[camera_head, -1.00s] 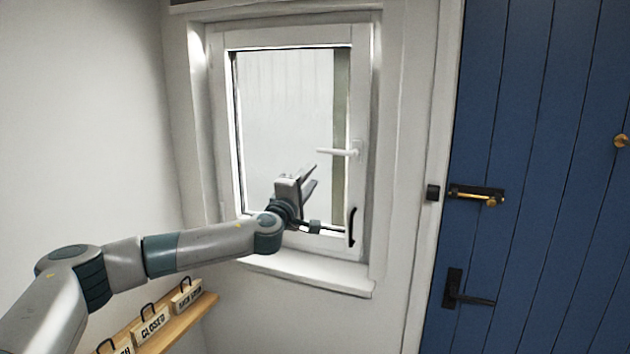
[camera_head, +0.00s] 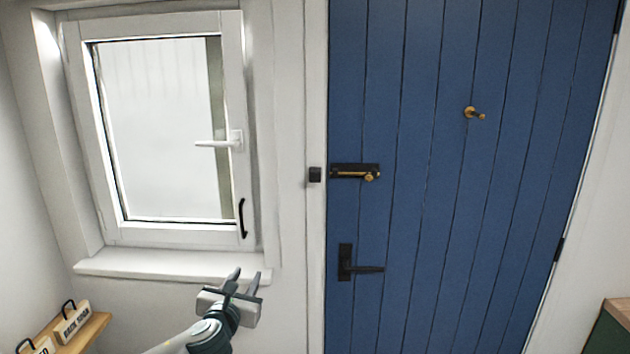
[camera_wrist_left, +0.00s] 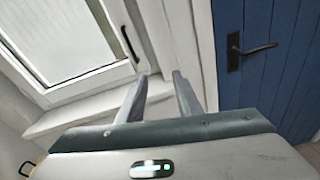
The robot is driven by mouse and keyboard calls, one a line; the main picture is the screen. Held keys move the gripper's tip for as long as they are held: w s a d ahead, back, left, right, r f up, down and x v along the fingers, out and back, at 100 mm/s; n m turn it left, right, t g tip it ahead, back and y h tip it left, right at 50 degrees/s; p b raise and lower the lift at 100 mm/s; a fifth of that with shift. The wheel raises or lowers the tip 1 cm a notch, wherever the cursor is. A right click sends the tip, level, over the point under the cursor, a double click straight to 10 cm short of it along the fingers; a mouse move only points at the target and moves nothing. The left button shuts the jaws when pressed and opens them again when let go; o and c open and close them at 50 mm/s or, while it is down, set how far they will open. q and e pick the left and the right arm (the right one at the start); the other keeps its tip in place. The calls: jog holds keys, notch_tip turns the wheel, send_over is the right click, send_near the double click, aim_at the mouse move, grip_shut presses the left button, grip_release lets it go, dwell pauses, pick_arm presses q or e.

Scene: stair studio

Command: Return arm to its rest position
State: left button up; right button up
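My left gripper (camera_head: 244,277) is at the bottom of the head view, below the right end of the window sill, with its arm coming in from the lower left. Its two fingers stand apart with nothing between them. In the left wrist view the left gripper (camera_wrist_left: 160,85) is also open and empty, its fingers pointing towards the wall between the window and the door. It appears to touch nothing, though the exact gap to the sill cannot be told. My right gripper is not in view.
The white window (camera_head: 160,130) has a white handle (camera_head: 218,143) and a black pull (camera_head: 242,218). Its sill (camera_head: 165,265) juts out. The blue door (camera_head: 440,120) has a brass bolt (camera_head: 370,176) and black lever (camera_head: 365,269). A wooden shelf (camera_head: 93,328) holds signs at lower left.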

pick_arm(q)
jog(key=s+d+f+n+g, duration=0.2)
jog(key=s+f+n+g, duration=0.4)
jog(key=s+f+n, duration=1.4)
jog(key=s+a+f+n+g, duration=0.25)
jog(key=s+n, duration=0.35)
jog(key=s, duration=0.4)
jog(key=s+a+f+n+g+y, duration=0.1)
jog(key=s+a+f+n+g, duration=0.3)
jog(key=s, duration=0.7)
jog(key=s+a+f+n, duration=0.1)
jog(key=s+f+n, duration=0.1)
jog(key=s+n, duration=0.65)
jog(key=s+f+m+g+b, duration=0.2)
jog(key=s+f+b, duration=0.1)
jog(key=f, duration=2.7)
jog(key=s+a+f+b, duration=0.3)
jog(key=s+f, duration=1.5)
jog(key=f, duration=0.4)
jog(key=shift+s+g+b, duration=0.3)
jog(key=shift+g, duration=0.15)
